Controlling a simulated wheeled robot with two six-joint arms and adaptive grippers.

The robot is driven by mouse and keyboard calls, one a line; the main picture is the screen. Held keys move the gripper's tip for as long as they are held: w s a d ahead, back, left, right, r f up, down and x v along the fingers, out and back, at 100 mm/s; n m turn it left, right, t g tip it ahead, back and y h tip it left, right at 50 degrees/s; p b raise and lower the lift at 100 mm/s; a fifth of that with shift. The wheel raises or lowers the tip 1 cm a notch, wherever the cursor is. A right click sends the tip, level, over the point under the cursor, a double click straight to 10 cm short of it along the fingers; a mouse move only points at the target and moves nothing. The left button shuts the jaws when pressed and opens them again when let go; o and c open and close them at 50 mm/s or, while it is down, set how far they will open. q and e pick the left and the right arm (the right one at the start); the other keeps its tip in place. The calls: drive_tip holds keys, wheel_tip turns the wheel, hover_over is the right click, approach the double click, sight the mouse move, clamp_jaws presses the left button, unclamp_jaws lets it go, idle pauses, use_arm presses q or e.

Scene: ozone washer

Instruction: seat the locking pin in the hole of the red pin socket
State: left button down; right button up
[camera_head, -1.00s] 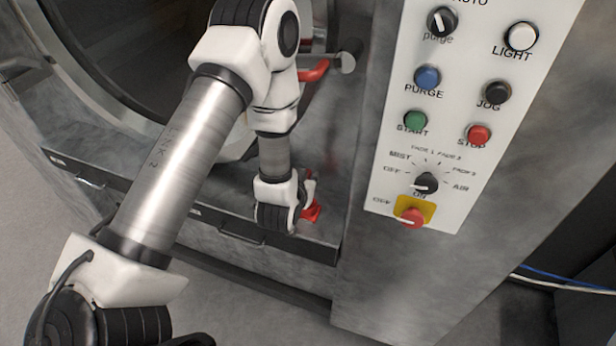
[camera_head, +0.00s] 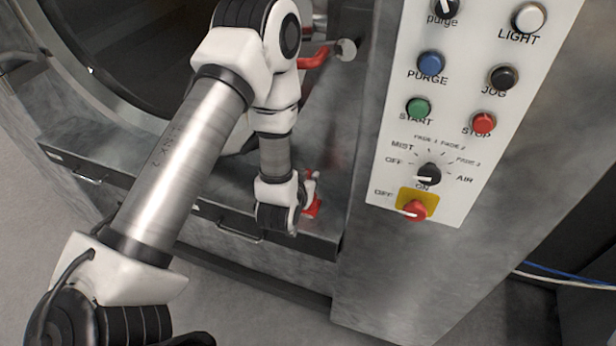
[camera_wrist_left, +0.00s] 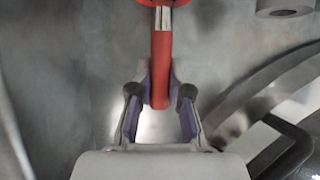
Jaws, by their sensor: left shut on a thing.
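My left gripper (camera_wrist_left: 160,85) is shut on the locking pin, gripping its red handle (camera_wrist_left: 161,60) between both fingers. Past the handle, a bare metal shaft (camera_wrist_left: 162,18) shows. The shaft meets a red part, likely the red pin socket (camera_wrist_left: 158,2), cut off by the top edge of the left wrist view. Whether the tip is in the hole cannot be seen. In the head view, a small red piece (camera_head: 313,208) shows beside my left wrist on the ledge; I cannot tell whether it is pin or socket. My right gripper is not in view.
A control panel (camera_head: 450,130) with knobs and buttons stands right of my left arm. A round door opening (camera_head: 130,60) lies behind the arm, and a red lever (camera_head: 314,60) sits above the ledge. The ledge's front has handles (camera_head: 240,236).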

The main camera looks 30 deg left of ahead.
use_arm(q)
drive_tip(key=shift+f+b, duration=0.6)
drive_tip(key=shift+f, duration=0.2)
drive_tip(key=c, duration=1)
unclamp_jaws()
drive_tip(key=shift+r, duration=0.1)
wheel_tip(320, 180, up, 10)
drive_tip(key=shift+r, duration=0.1)
